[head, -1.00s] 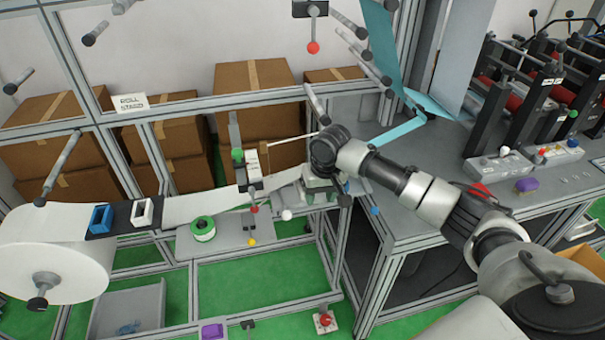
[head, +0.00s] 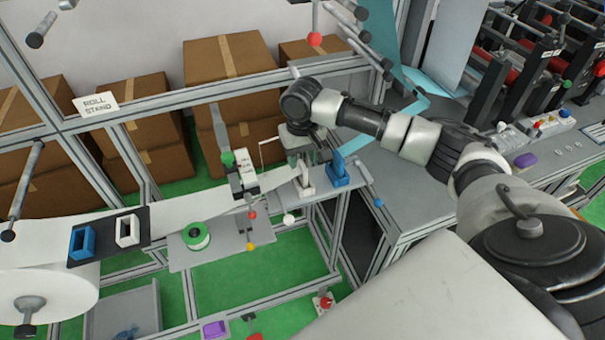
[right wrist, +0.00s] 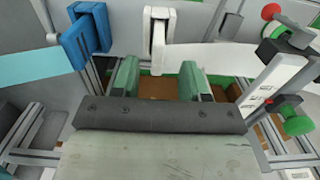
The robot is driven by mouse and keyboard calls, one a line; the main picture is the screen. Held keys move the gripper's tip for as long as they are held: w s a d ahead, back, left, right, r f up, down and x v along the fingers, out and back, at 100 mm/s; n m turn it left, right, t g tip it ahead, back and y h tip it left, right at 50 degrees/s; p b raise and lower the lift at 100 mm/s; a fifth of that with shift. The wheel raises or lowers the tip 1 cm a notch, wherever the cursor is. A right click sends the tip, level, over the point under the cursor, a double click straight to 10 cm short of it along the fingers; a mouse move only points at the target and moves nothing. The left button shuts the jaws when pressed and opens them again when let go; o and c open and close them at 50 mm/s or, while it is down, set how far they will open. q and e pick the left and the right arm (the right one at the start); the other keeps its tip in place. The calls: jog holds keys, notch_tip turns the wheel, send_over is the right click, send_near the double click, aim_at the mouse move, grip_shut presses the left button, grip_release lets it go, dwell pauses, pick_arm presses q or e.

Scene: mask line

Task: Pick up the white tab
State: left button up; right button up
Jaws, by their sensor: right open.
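A white tab (head: 306,180) stands upright on the right end of the roll-stand rail, just left of a blue tab (head: 338,172). In the right wrist view the white tab (right wrist: 158,38) lies ahead of the green fingers, roughly midway between them, and the blue tab (right wrist: 86,36) is at the upper left. My right gripper (head: 304,158) is close to the white tab, behind it in the head view. In the right wrist view my gripper (right wrist: 160,78) is open and empty. Contact with the tab cannot be told. My left gripper is not in view.
A white web (head: 210,206) runs left to a large roll (head: 40,295). A white block with a green knob (head: 244,168) stands left of my right gripper. A blue and a white frame (head: 127,230) sit on a black plate at left. Metal posts surround the arm.

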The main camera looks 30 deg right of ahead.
aim_at(303, 165)
jog(key=shift+w+f, duration=0.1)
jog(key=shift+f, duration=0.25)
jog(key=shift+w+f, duration=0.1)
jog(key=shift+f, duration=0.25)
notch_tip(303, 165, down, 4)
jog(key=shift+d+f+p, duration=0.15)
jog(key=shift+p, duration=0.7)
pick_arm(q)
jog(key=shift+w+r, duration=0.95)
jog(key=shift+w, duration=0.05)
pick_arm(e)
jog(key=shift+f, duration=0.1)
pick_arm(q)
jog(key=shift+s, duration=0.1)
pick_arm(e)
jog(key=shift+c, duration=0.2)
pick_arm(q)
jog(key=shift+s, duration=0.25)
pick_arm(e)
grip_shut()
